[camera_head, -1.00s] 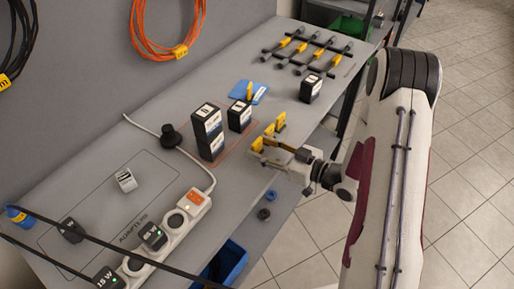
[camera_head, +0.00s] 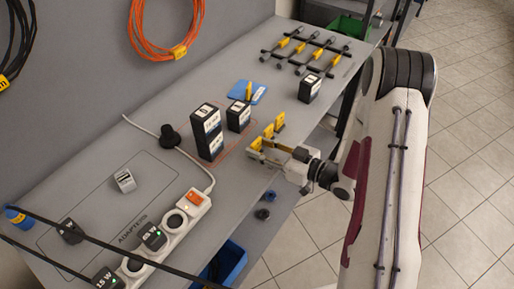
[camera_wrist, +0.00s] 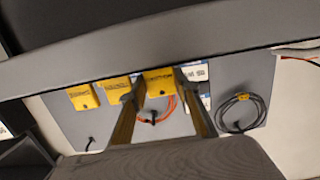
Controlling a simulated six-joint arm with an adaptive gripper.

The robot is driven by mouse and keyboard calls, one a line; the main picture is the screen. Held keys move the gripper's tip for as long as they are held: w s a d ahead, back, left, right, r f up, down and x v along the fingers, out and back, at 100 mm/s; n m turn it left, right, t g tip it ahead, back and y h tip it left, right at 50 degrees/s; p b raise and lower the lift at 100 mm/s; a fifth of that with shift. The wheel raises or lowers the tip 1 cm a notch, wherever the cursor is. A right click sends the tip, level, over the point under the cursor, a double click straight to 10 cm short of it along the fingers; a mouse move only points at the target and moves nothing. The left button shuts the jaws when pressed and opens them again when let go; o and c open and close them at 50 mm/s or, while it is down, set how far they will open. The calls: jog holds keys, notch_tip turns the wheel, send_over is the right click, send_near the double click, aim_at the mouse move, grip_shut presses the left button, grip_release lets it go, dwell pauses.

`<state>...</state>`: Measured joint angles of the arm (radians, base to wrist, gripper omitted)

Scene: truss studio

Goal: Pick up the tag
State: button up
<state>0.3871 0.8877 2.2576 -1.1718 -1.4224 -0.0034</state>
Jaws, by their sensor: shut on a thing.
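Several yellow tags are in view. Three stand in a row at the front edge of the grey bench: a far tag (camera_head: 279,119), a middle tag (camera_head: 268,131) and a near tag (camera_head: 256,144). My gripper (camera_head: 258,153) is at the near end of this row, its fingers reaching in from the right. In the wrist view, my gripper (camera_wrist: 160,82) has one finger on each side of a yellow tag (camera_wrist: 160,84) and is shut on it. Two other yellow tags (camera_wrist: 83,97) stand to its left. The fingers partly hide the held tag's sides.
Dark labelled boxes (camera_head: 207,132) stand just left of the tag row. A blue pad (camera_head: 248,91) lies behind them. A white power strip (camera_head: 176,222) with a cable lies at the near left. A rack with yellow-banded rods (camera_head: 308,48) is at the far end.

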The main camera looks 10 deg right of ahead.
jog(key=shift+r, duration=0.1)
notch_tip(320, 180, up, 10)
dwell(1.0)
dwell(0.8)
jog(key=w+d+r+m+t+h, duration=0.1)
jog(key=w+d+m+t+h, duration=0.4)
jog(key=w+d+m+h, duration=0.45)
jog(key=shift+n+h, duration=0.25)
jog(key=shift+h, duration=0.7)
jog(key=shift+s+a+r, duration=0.4)
jog(key=shift+s+a, duration=0.05)
jog(key=shift+a, duration=0.35)
jog(key=shift+s+a+r, duration=0.35)
jog(key=shift+s+a, duration=0.1)
jog(key=shift+a, duration=0.3)
jog(key=shift+s+a+r, duration=0.4)
jog(key=shift+s+a, duration=0.05)
jog(key=shift+a, duration=0.35)
